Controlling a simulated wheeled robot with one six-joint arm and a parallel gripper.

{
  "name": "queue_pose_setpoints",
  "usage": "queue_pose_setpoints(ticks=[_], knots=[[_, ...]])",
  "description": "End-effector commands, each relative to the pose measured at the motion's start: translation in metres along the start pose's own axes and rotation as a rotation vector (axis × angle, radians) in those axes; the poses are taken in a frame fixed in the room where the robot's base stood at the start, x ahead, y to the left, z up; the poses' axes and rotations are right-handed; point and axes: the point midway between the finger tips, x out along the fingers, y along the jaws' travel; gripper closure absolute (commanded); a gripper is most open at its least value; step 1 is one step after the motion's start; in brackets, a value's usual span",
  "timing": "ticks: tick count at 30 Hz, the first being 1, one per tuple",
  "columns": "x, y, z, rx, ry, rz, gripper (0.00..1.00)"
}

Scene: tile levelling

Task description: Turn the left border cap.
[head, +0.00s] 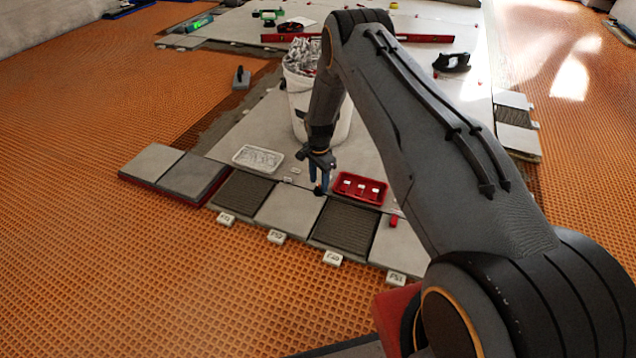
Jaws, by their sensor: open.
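My gripper (319,188) points down with its blue fingers open and empty. Its tips are above the seam behind the front tile row, just left of a red tray (371,200). A small upright red cap (393,221) stands at the left edge of the right front tile (400,244), to the right of my gripper and apart from it. I cannot make out which piece is the left border cap; part of the seam is hidden behind my gripper and arm.
The red tray holds small white pieces. A white tray (258,158) lies left of my gripper, and a white bucket (300,95) stands behind it. White tags (276,237) line the front edge. Orange matting (150,270) is clear at the front left.

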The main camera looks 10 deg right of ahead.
Motion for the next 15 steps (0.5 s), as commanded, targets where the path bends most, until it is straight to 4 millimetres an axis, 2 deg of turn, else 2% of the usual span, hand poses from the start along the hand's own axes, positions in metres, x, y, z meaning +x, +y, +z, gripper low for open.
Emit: queue_pose_setpoints(ticks=[1,9,15], knots=[[-0.010,0.000,0.000,0.000,0.001,-0.002,0.57],[-0.054,-0.002,0.000,-0.001,0.002,-0.004,0.57],[-0.066,-0.003,0.001,-0.002,0.001,-0.003,0.57]])
